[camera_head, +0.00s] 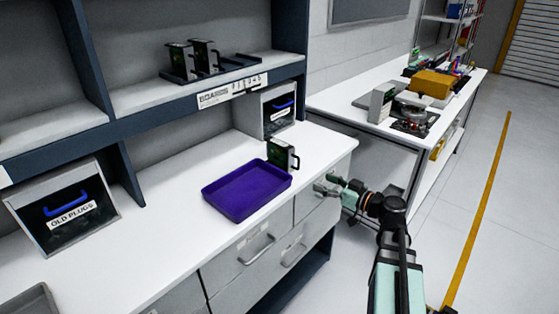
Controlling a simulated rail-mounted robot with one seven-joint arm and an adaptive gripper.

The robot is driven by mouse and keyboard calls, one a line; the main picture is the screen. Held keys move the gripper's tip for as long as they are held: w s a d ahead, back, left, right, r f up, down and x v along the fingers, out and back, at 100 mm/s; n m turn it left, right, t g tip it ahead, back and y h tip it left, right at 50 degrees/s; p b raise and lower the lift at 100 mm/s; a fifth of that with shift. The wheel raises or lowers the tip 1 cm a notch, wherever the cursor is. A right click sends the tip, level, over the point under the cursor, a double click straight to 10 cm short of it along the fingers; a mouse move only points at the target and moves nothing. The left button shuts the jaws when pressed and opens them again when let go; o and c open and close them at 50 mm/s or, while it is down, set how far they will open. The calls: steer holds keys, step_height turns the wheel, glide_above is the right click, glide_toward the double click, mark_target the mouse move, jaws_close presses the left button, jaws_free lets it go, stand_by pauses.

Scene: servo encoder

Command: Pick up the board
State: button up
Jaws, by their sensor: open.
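A board (281,154), dark green with a light grey casing and a black handle on its right side, stands upright at the far right corner of the purple tray (238,213). I cannot tell whether its base is inside the tray or just behind it. Similar boards (203,56) stand in a dark rack on the shelf above, under which a label reads "BOARDS". My gripper (325,184) is open and empty, to the right of the tray and lower in the picture than the standing board, apart from both.
A bin labelled "OLD PLUGS" (62,235) stands at left, and another bin with a blue handle (279,108) behind the board. The white worktop (150,245) is clear left of the tray. A second bench (335,101) with equipment stands at back right.

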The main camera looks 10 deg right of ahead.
mark_target(299, 164)
steer(key=shift+n, duration=0.4)
steer(key=p+x, duration=0.1)
steer(key=x, duration=0.2)
steer(key=r+p+x, duration=0.1)
steer(key=x, duration=0.3)
steer(key=r+p+x, duration=0.1)
steer(key=x, duration=0.2)
steer(key=shift+w+r, duration=0.2)
steer(key=shift+w, duration=0.25)
steer(key=shift+w+a+f+p, duration=0.1)
steer(key=shift+w+a+p, duration=0.2)
steer(key=shift+w+a, duration=0.2)
steer(key=p+x, duration=0.2)
steer(key=x, duration=0.2)
steer(key=shift+w, duration=0.35)
steer(key=shift+w+a, duration=0.25)
jaws_close()
steer(key=shift+s+b, duration=0.1)
steer(key=shift+b, duration=0.8)
